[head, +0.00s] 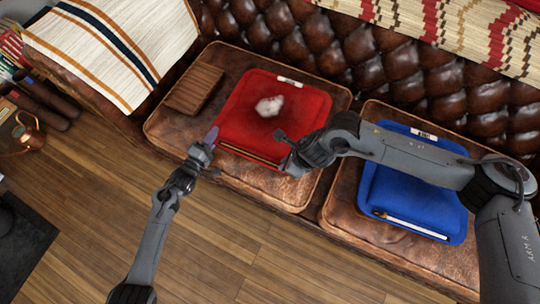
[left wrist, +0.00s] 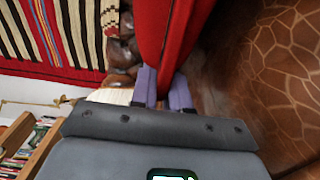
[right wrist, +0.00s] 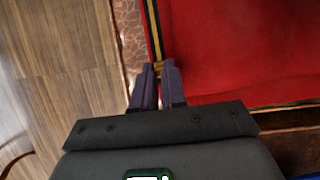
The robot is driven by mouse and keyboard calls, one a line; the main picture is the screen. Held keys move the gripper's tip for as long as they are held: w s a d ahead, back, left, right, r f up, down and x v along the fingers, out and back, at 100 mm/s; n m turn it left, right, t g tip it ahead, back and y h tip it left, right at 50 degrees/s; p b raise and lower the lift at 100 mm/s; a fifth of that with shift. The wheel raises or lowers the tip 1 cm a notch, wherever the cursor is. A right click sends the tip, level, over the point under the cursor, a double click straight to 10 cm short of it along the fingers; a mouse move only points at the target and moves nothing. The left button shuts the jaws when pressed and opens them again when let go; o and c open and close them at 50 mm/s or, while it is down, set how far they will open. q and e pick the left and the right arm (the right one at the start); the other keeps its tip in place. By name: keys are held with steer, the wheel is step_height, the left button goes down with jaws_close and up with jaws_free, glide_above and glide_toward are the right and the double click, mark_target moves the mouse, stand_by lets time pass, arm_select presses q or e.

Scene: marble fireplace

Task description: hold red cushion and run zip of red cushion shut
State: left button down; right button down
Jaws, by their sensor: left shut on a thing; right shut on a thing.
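The red cushion (head: 240,118) lies on the left leather seat, with a white fluffy patch (head: 269,106) on top. My right gripper (head: 287,163) is at the right end of the zip. In the right wrist view its fingers (right wrist: 159,74) are shut at the strip's end (right wrist: 152,30), on a small gold piece that looks like the zip pull, mostly hidden.
A blue cushion (head: 400,185) lies on the right seat, partly behind my right arm. A brown wooden block (head: 194,89) lies left of the red cushion. The tufted leather backrest (head: 300,40) rises behind. The wooden floor (head: 230,240) in front is clear.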

arm_select(q)
steer(key=shift+a, duration=0.15)
arm_select(e)
steer(key=shift+s+d, duration=0.2)
steer(key=shift+d, duration=0.4)
steer(key=shift+f, duration=0.1)
steer(key=c, duration=1.4)
jaws_free()
steer(key=shift+c, duration=0.2)
steer(key=shift+r, duration=0.4)
steer(key=v, duration=1.1)
steer(key=shift+d+r, duration=0.15)
